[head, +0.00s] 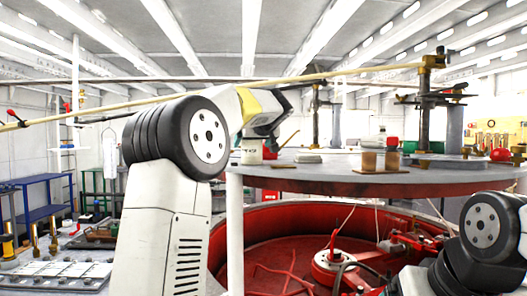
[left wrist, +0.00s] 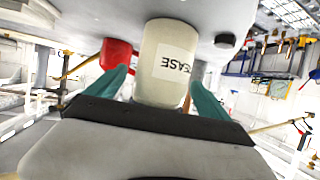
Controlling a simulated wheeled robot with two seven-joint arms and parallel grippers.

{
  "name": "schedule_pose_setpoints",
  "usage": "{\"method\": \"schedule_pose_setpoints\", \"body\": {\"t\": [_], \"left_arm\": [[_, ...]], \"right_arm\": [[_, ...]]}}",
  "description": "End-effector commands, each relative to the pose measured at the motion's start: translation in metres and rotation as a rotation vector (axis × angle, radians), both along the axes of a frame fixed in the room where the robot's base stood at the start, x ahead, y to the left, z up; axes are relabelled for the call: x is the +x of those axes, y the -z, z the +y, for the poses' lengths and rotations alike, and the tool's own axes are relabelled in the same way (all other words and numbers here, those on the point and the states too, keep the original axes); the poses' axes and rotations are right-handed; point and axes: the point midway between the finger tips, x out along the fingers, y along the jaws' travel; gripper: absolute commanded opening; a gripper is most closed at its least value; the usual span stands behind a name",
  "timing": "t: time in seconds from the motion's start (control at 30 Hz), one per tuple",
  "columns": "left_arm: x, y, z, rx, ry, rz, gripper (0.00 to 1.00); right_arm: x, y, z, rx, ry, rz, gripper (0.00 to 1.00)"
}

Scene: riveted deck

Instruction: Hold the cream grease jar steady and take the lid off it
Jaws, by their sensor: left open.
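The cream grease jar (left wrist: 168,45) stands close in front of my left gripper (left wrist: 159,78) in the left wrist view. Its white label shows the letters "EASE". The two teal fingers are spread, one on each side of the jar's near end; I cannot tell whether they touch it. I cannot make out the lid as a separate part. In the head view the jar (head: 251,153) is a small pale cylinder at the left edge of the round grey table, below my left gripper (head: 268,136). My right arm shows at the lower right, but its gripper is out of view.
The round grey table (head: 330,176) carries wooden blocks (head: 369,161), a green block (head: 409,147) and a red ball (head: 500,154). A red object (left wrist: 116,52) is beside the jar. A large red tub (head: 245,235) lies below. A long yellowish rod (head: 370,68) crosses above.

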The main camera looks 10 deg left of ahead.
Motion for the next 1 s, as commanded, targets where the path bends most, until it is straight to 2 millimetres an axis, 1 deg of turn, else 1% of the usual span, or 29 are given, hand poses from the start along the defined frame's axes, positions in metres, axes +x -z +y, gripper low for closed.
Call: {"method": "schedule_pose_setpoints", "body": {"t": [0.03, 0.1, 0.27, 0.3, 0.37, 0.5, 0.57, 0.7, 0.73, 1.0], "left_arm": [[0.0056, 0.0032, 0.0036, -0.001, -0.002, 0.001, 0.91], [0.0089, 0.0043, 0.0052, -0.001, -0.001, 0.001, 0.91], [0.0092, 0.0041, 0.0051, -0.001, 0.001, -0.001, 0.91], [0.0092, 0.0042, 0.005, -0.001, 0.0, 0.0, 0.9], [0.0091, 0.0042, 0.0051, -0.001, 0.0, 0.0, 0.78], [0.009, 0.0043, 0.0051, 0.0, 0.0, 0.0, 0.5], [0.0089, 0.0043, 0.005, 0.0, 0.0, 0.0, 0.38], [0.0089, 0.0043, 0.005, 0.0, 0.0, 0.0, 0.11], [0.0088, 0.0031, 0.0052, 0.0, 0.001, -0.002, 0.09], [0.0089, 0.001, 0.0052, -0.001, -0.001, -0.003, 0.09]], "right_arm": [[0.0, 0.0, 0.0, 0.0, 0.0, 0.0, 0.88], [0.0, 0.0, 0.0, 0.0, 0.0, 0.0, 0.88], [0.0, 0.0, 0.0, 0.0, 0.0, 0.0, 0.88], [0.0, 0.0, 0.0, 0.0, 0.0, 0.0, 0.88], [0.0, 0.0, 0.0, 0.0, 0.0, 0.0, 0.88], [0.0, 0.0, 0.0, 0.0, 0.0, 0.0, 0.88], [0.0, 0.0, 0.0, 0.0, 0.0, 0.0, 0.88], [0.0, 0.0, 0.0, 0.0, 0.0, 0.0, 0.88], [0.0, 0.0, 0.0, 0.0, 0.0, 0.0, 0.88], [0.0, 0.0, 0.0, 0.0, 0.0, 0.0, 0.88]]}}
